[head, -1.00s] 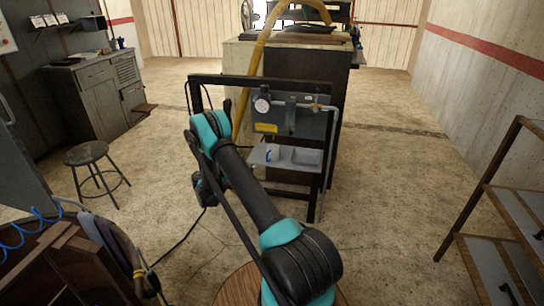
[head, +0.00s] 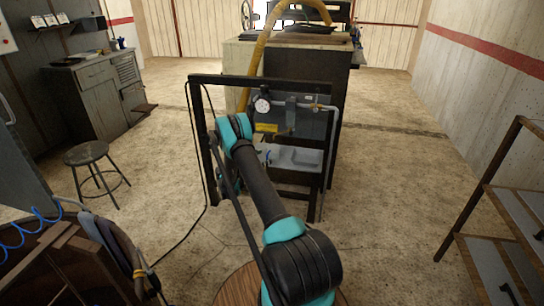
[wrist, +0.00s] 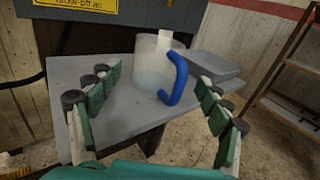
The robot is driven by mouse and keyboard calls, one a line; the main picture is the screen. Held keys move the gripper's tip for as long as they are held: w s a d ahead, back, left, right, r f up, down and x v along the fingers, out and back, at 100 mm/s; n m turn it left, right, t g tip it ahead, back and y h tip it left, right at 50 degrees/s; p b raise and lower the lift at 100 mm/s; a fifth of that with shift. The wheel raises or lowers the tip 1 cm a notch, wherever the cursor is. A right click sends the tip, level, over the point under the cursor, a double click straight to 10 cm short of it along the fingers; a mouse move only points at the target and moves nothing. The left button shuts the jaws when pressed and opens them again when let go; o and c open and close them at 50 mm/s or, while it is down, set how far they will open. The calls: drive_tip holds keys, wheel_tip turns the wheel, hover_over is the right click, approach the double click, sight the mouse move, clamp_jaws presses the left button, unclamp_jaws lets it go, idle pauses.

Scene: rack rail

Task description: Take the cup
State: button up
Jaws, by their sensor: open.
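The cup (wrist: 150,66) is pale and translucent with a blue handle on its right side. It stands upright on a grey shelf (wrist: 75,75) in the wrist view. In the head view, only a bit of blue and white by my arm shows where the cup stands on the shelf (head: 305,158). My gripper (wrist: 160,80) is open and empty, with one finger to the left of the cup and one to its right. The cup appears just beyond the fingertips, apart from both. My arm mostly hides the gripper in the head view.
A dark frame (head: 262,80) surrounds the shelf, with a gauge (head: 262,105) and pipe on a panel above it. A yellow label (wrist: 75,4) is on that panel. A rack (head: 490,210) stands at the right and a stool (head: 86,153) at the left.

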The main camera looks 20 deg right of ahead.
sight(272, 152)
drive_tip(key=shift+w+x, duration=0.1)
drive_tip(key=shift+x, duration=1.25)
drive_tip(key=shift+w+x, duration=0.15)
drive_tip(key=shift+x, duration=1.15)
drive_tip(key=shift+r, duration=0.1)
drive_tip(key=c, duration=1.4)
